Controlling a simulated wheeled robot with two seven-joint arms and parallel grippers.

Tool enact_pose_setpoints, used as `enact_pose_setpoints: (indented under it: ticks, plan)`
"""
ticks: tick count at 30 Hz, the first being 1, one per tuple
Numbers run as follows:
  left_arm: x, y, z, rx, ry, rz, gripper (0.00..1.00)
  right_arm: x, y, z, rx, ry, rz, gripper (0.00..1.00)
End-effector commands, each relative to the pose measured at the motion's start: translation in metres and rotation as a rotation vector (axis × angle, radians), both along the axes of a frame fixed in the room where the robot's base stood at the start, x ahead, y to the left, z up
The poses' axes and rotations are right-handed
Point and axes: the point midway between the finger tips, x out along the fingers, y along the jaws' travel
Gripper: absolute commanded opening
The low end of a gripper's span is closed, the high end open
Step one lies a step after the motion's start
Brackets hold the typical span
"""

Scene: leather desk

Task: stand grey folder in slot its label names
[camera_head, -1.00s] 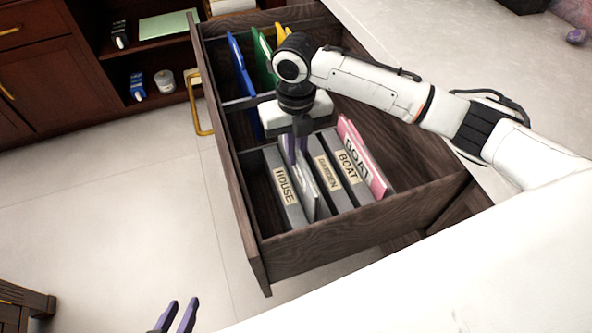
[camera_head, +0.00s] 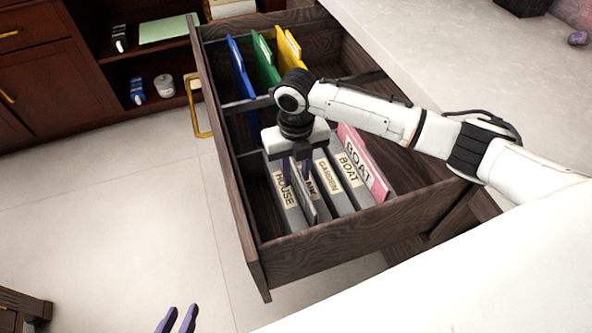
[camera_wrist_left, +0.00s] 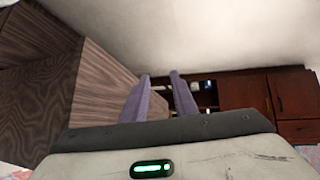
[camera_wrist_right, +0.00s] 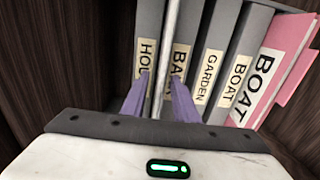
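The thin grey folder (camera_wrist_right: 166,50) stands edge-up in the front compartment of the drawer, between the HOUSE divider (camera_wrist_right: 148,30) and the BANK divider (camera_wrist_right: 186,30). Its own label cannot be read. My right gripper (camera_head: 296,170) is over it. In the right wrist view my right gripper's fingertips (camera_wrist_right: 160,80) are apart on either side of the folder, with a gap on the left. The GARDEN divider (camera_wrist_right: 212,50) and BOAT divider (camera_wrist_right: 244,55) stand to the right. My left gripper (camera_head: 180,315) is open and empty, low outside the drawer; it also shows in the left wrist view (camera_wrist_left: 160,78).
A pink folder (camera_head: 365,165) labelled BOAT stands at the right. Blue (camera_head: 238,70), green (camera_head: 264,60) and yellow (camera_head: 288,48) folders stand in the back compartment. The drawer's wooden walls (camera_head: 225,160) surround the slots. Floor at the left is clear.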

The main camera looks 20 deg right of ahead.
Motion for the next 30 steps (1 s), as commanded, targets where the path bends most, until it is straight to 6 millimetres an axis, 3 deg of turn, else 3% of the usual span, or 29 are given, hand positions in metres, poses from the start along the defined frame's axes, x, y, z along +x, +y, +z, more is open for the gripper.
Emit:
enact_pose_setpoints:
  ticks: [11,24,30]
  plan:
    - [0.002,-0.001,0.002,-0.001,-0.002,0.001,0.26,0.001,0.000,0.010,0.000,-0.001,-0.001,0.26]
    - [0.002,0.002,0.011,0.023,0.011,-0.012,0.26,0.001,0.000,0.098,0.001,-0.003,0.000,0.26]
    - [0.000,0.003,0.010,0.028,0.020,-0.013,0.26,0.001,0.000,0.120,0.000,-0.001,-0.001,0.26]
